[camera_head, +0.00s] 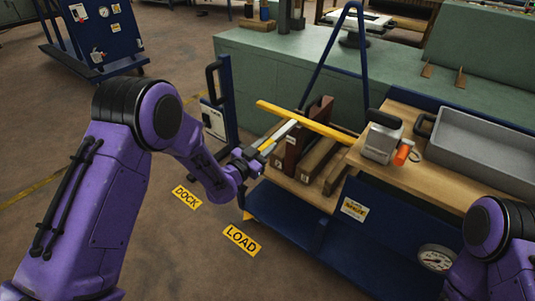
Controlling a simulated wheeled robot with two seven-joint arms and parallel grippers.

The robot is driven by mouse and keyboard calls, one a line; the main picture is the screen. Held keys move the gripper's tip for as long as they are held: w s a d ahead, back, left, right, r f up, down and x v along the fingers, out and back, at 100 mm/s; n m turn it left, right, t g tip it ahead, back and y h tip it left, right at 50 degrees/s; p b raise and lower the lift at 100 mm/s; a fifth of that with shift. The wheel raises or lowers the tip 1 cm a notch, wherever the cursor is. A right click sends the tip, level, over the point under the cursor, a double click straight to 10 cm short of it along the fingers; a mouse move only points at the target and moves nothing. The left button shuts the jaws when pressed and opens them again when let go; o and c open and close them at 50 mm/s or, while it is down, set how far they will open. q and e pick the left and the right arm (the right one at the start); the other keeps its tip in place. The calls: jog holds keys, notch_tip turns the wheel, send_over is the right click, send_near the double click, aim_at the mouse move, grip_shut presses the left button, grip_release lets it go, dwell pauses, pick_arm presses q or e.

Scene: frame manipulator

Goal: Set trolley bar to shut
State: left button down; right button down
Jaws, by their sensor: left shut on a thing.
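The yellow bar (325,128) lies slantwise across the upper left part of the blue trolley (300,228), from the upper left down to the right. My left gripper (291,126) reaches in from the left and is shut on the bar near its middle. The fingers partly cover the bar, and the bar's right end meets the wooden shelf edge in the picture. I cannot tell whether it is latched there. My right arm shows at the lower right, but its gripper is out of view.
A grey tray (480,145) and a grey device (382,138) with an orange part sit on the wooden top (420,165). A blue post with a handle (215,105) stands left. Floor near the LOAD sign (241,240) is clear.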

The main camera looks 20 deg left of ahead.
pick_arm(q)
jog(key=shift+w+a+r, duration=0.1)
jog(key=shift+a, duration=0.15)
jog(key=c, duration=1.2)
grip_release()
jog(key=shift+a, duration=0.1)
jog(key=shift+c, duration=0.2)
jog(key=o, duration=0.4)
jog(key=shift+a, duration=0.1)
jog(key=shift+c, duration=0.2)
jog(key=shift+s, duration=0.2)
jog(key=v, duration=1)
